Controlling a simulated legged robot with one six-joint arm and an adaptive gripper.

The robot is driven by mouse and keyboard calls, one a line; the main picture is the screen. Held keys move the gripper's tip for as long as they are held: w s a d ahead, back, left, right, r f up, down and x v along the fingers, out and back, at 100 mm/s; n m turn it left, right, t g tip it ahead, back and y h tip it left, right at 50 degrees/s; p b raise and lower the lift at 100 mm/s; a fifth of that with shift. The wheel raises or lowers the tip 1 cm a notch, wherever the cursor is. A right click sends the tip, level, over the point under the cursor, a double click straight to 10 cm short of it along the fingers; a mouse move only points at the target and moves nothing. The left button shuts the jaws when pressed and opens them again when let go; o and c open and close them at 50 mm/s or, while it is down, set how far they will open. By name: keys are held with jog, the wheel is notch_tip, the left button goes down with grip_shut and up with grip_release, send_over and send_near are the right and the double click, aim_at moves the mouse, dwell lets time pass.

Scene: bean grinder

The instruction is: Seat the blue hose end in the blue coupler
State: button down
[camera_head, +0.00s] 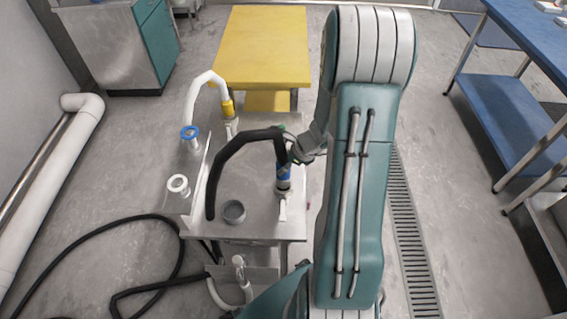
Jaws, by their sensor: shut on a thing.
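My gripper (289,156) is shut on the blue hose end (284,172), at the right side of the steel bench. The black hose (226,152) arches from it to the left and down to the bench top. The blue end points down over a pale grey fitting (283,186); I cannot tell whether they touch or are apart. A blue ring (189,132), possibly the blue coupler, is at the bench's far left, on or beside the white hose's lower end. My arm and gripper partly hide the hose end.
A white hose (205,76) with a yellow end (228,108) stands at the back of the steel bench (255,220). A white ring fitting (178,185) and a grey cup (234,212) are nearby. A yellow table (265,50) is behind, and a blue-topped bench (525,45) is at right.

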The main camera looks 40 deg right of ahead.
jog(key=shift+f, duration=2.1)
grip_release()
jog(key=v, duration=1.1)
jog(key=shift+s+d+r, duration=0.15)
jog(key=shift+s+r, duration=0.05)
jog(key=shift+r, duration=0.1)
